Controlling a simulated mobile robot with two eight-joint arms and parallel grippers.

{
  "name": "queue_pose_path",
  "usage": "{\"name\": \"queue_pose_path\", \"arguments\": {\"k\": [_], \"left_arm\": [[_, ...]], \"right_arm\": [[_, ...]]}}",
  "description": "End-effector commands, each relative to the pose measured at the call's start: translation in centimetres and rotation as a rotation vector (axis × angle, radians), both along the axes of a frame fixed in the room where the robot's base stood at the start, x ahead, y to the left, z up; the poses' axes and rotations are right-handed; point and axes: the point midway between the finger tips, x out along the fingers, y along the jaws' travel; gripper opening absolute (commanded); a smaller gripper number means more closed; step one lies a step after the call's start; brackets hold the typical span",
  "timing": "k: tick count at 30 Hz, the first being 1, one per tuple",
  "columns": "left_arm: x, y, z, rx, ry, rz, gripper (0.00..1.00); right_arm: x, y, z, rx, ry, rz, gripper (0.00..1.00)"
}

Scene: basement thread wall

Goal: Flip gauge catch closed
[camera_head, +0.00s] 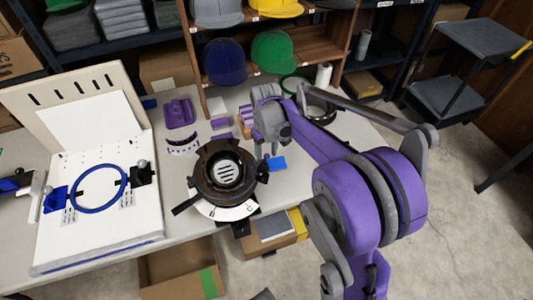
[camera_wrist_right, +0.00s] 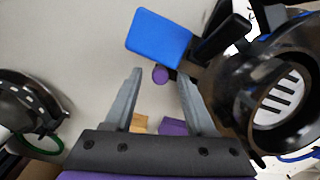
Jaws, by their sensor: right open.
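The round dark gauge device (camera_head: 226,172) stands on the table with a white dial plate under it, and it fills the right side of the right wrist view (camera_wrist_right: 275,100). A blue tab (camera_head: 275,163) on a black arm sticks out from its right side and seems to be the catch. In the right wrist view the blue tab (camera_wrist_right: 160,40) lies just beyond the fingertips, with a small purple round end under it. My right gripper (camera_head: 270,148) is open and empty near the tab; both fingers show apart in the wrist view (camera_wrist_right: 160,88). My left gripper does not show clearly.
A white board with a blue hoop (camera_head: 98,190) stands at left. Purple parts (camera_head: 179,113) lie behind the gauge. Caps (camera_head: 224,61) sit on a shelf at the back. Open boxes (camera_head: 180,272) are on the floor below the table's front edge.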

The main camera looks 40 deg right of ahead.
Motion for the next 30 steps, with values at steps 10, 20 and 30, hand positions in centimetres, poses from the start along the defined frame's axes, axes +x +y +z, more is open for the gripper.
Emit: {"name": "queue_pose_path", "arguments": {"k": [10,20,30], "left_arm": [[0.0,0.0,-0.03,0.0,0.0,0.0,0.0],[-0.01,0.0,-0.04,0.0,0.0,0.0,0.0],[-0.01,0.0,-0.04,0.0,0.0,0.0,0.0]], "right_arm": [[0.0,0.02,-0.39,0.0,0.0,0.0,0.54],[0.0,0.02,-0.36,0.0,0.0,0.0,0.0],[0.0,0.02,-0.35,0.0,0.0,0.0,0.0]]}}
